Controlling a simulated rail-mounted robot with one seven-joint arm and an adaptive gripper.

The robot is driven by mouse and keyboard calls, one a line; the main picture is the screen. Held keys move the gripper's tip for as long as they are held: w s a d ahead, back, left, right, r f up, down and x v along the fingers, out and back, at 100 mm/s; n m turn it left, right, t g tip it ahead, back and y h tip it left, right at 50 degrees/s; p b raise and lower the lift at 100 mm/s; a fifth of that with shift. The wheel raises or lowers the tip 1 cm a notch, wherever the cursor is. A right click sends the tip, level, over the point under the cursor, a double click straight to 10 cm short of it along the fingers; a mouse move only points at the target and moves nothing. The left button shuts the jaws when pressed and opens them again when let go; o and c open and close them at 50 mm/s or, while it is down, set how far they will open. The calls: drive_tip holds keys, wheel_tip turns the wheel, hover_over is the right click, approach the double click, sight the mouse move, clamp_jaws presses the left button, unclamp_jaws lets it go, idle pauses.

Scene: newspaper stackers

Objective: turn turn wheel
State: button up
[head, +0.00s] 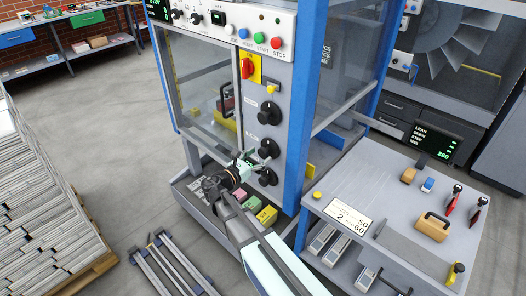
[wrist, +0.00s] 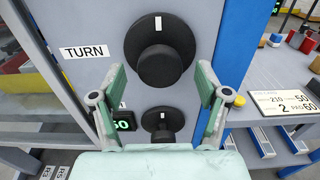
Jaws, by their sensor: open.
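The turn wheel (wrist: 160,50) is a black round wheel with a protruding hub and a white mark at its top. It sits on the grey machine panel beside a TURN label (wrist: 88,51). In the head view it appears to be the middle black wheel (head: 269,149) of a vertical row. My gripper (wrist: 161,78) is open and empty, with its pale green fingers spread to either side of the wheel's hub in the picture. The fingers appear short of the wheel; contact cannot be made out. In the head view my gripper (head: 246,160) is just left of the wheels.
Another black wheel (wrist: 162,122) sits below, beside a green display (wrist: 124,121). An upper wheel (head: 269,113), a red switch (head: 247,69) and buttons share the panel. A blue post (head: 301,110) and a side table (head: 380,190) stand right. Newspaper stacks (head: 35,200) are left.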

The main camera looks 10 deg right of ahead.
drive_tip(key=shift+x, duration=1.2)
drive_tip(key=shift+c, duration=0.4)
drive_tip(key=c, duration=1.1)
